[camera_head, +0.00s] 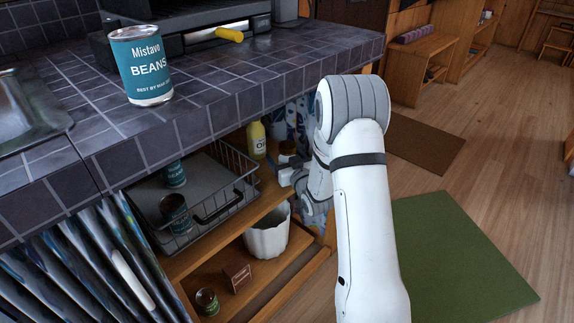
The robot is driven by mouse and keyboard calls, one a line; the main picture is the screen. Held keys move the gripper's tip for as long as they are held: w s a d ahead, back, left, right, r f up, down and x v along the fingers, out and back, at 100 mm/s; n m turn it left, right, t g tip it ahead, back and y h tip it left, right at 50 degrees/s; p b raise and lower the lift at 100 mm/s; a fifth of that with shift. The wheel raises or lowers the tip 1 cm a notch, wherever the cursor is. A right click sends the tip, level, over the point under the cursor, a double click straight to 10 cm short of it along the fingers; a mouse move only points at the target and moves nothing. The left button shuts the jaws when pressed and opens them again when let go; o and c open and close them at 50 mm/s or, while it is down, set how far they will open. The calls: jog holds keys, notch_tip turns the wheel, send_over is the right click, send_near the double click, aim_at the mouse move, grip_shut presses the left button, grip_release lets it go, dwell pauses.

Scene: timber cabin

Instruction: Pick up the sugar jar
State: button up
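A small jar with a dark top (287,147) stands on the upper shelf under the tiled counter, right of a yellow oil bottle (257,139). It may be the sugar jar; no label on it is readable. My white arm reaches down into the shelf opening from the right. My gripper (284,172) is low in front of the jar, at the shelf's right end. It is small and dark in the picture, and its fingers are partly lost against the jar and shelf. I cannot tell whether it touches the jar or is open.
A wire basket (212,212) with cans fills the shelf's left part. A white pot (268,232), a small box (237,274) and a can (207,301) sit below. The counter edge (260,95) overhangs the shelf. A beans can (142,65) stands on the counter.

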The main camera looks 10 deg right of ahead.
jog(key=c, duration=1.1)
jog(key=shift+c, duration=0.4)
jog(key=shift+r, duration=0.15)
